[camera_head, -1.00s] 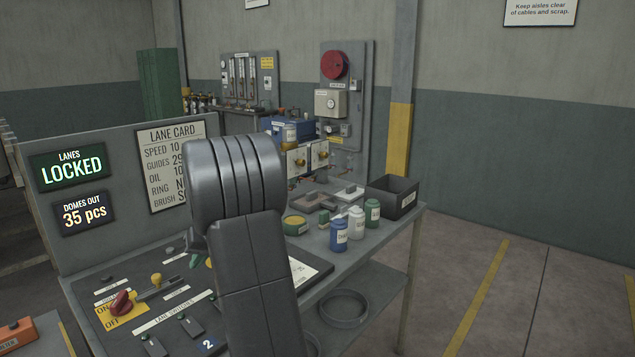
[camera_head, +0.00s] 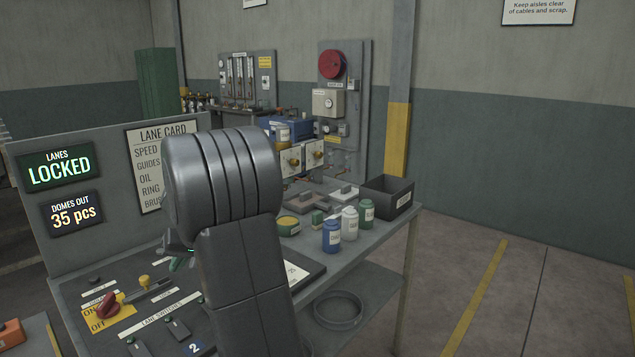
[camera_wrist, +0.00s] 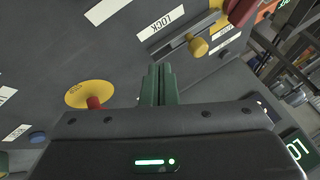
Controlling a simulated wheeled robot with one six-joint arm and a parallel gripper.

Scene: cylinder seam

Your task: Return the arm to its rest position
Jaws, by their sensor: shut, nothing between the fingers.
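My arm (camera_head: 225,185) stands up in the middle of the head view and hides part of the bench and lane card. My gripper (camera_wrist: 160,85) shows in the wrist view, with its two green fingers together and nothing between them. It is above the grey control panel. In the head view the gripper (camera_head: 180,257) is mostly hidden behind my arm. The panel carries a red switch handle (camera_head: 107,304) on a yellow ON/OFF plate and a yellow knob (camera_head: 144,282), which also shows in the wrist view (camera_wrist: 198,46). A red button on a yellow disc (camera_wrist: 92,96) lies left of the fingers.
A display reads LANES LOCKED (camera_head: 57,167); another reads DOMES OUT 35 pcs (camera_head: 72,214). The floor (camera_head: 520,290) to the right is clear.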

